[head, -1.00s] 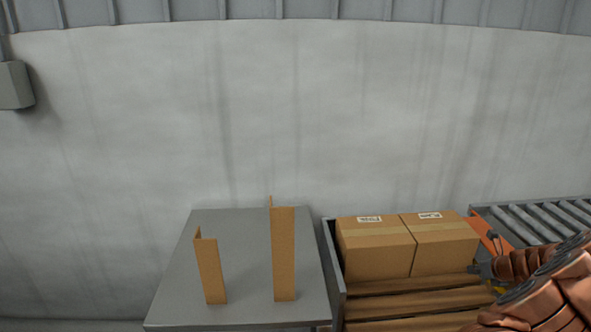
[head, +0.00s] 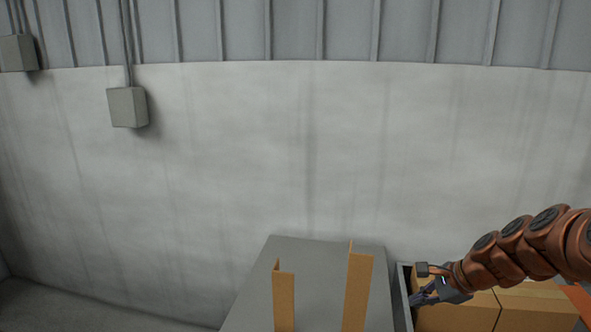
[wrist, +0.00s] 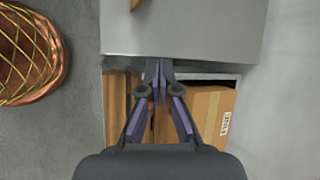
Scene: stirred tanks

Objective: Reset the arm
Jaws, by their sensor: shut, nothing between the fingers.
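My arm (head: 530,247) reaches in from the right side of the head view, and my gripper (head: 418,298) hangs at its end above the left edge of the box holder. In the wrist view my gripper (wrist: 158,64) points toward the grey table edge, its two fingers together at the tips with nothing between them. My gripper appears clear of the boxes.
A grey table (head: 312,262) carries two upright cardboard angle pieces, a short one (head: 284,300) and a taller one (head: 357,290). Cardboard boxes (head: 535,305) sit on the right.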

